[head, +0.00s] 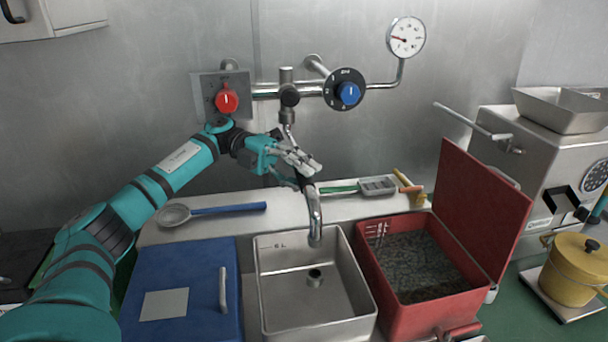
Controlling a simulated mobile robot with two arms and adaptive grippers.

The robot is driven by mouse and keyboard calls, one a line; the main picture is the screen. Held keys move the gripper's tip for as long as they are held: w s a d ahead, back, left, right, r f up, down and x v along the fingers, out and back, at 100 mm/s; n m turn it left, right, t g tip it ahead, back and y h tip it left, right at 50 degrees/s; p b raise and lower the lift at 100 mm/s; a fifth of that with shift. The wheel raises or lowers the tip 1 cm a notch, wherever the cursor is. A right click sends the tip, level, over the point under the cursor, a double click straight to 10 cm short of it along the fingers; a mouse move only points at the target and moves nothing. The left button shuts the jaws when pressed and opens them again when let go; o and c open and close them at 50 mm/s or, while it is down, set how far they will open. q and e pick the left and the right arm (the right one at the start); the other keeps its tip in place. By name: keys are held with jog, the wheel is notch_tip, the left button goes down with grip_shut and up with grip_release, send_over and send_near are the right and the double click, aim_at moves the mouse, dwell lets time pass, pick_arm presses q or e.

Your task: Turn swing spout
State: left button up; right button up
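The chrome swing spout (315,215) hangs from the wall pipework, and its mouth is over the grey metal basin (262,285). My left gripper (303,168) is at the upper part of the spout, with its fingers overlapping the pipe and hiding part of it. Whether the fingers touch or grip the spout cannot be made out. My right gripper is not in view.
A blue-lidded box (200,265) stands left of the basin, and a red bin (400,315) with dark contents and a raised lid stands right. Red (227,101) and blue (348,93) knobs are on the wall. A ladle (174,215) lies on the ledge.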

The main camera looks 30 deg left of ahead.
pick_arm(q)
jog(key=o, duration=0.5)
jog(key=shift+f, duration=0.1)
jog(key=shift+c, duration=0.2)
jog(key=a+r, duration=0.1)
jog(key=a, duration=1.1)
jog(key=shift+w+r, duration=0.2)
jog(key=shift+r, duration=0.1)
